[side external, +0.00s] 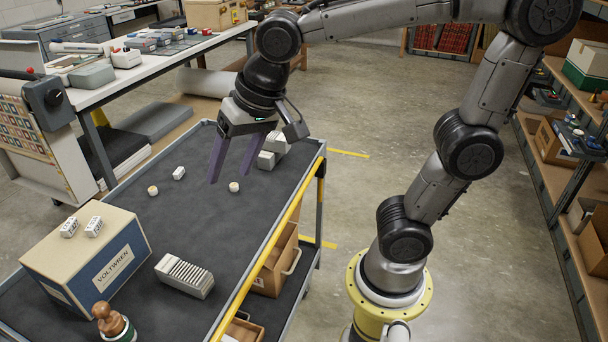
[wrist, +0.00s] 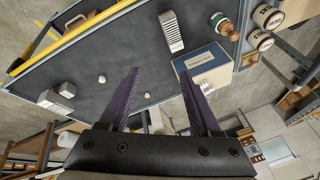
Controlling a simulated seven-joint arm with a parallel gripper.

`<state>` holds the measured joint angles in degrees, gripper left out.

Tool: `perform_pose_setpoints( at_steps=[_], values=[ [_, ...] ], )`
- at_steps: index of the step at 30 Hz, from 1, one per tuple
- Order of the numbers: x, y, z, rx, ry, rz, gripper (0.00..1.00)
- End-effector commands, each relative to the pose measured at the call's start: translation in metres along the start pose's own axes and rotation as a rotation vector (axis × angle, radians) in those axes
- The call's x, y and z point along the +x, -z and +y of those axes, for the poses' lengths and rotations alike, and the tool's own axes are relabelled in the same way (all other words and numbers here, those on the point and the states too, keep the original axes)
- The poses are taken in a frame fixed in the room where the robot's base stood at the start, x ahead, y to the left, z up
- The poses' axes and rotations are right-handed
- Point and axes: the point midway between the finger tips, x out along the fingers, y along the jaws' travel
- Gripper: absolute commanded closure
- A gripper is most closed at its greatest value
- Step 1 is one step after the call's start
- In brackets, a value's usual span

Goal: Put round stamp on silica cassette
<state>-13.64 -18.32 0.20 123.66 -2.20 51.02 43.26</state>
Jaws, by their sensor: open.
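A round stamp with a brown wooden knob handle (side external: 107,320) stands upright at the near left corner of the cart; it also shows at the top of the wrist view (wrist: 226,26). A pale slatted block (side external: 184,275), which may be the silica cassette, lies on the dark cart top; it also shows in the wrist view (wrist: 171,31). Small white ribbed pieces lie on the box and the cart, and I cannot tell for certain which one is the cassette. My gripper (side external: 228,178) is open and empty above the far part of the cart, away from the stamp.
A blue and cream VOLTWREN box (side external: 95,255) stands on the cart's left, beside the stamp, with two small white pieces on top. Two small round cream pieces (side external: 153,190) (side external: 234,187) and grey blocks (side external: 272,148) sit farther back.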

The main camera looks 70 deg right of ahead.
Motion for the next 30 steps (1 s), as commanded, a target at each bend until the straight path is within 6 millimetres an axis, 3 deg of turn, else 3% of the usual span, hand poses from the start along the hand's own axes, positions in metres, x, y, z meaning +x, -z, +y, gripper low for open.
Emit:
perform_pose_setpoints(
  at_steps=[1, 3, 6, 10, 15, 30],
  values=[
    [-0.009, -0.010, 0.025, -0.069, 0.000, 0.024, 0.36],
    [-0.016, -0.025, 0.051, -0.180, -0.005, 0.046, 0.36],
    [-0.019, -0.046, 0.080, -0.318, -0.017, 0.072, 0.36],
    [-0.019, -0.066, 0.103, -0.444, -0.033, 0.093, 0.36],
    [-0.017, -0.076, 0.113, -0.511, -0.042, 0.101, 0.36],
    [-0.017, -0.076, 0.112, -0.515, -0.042, 0.100, 0.36]
  ],
)
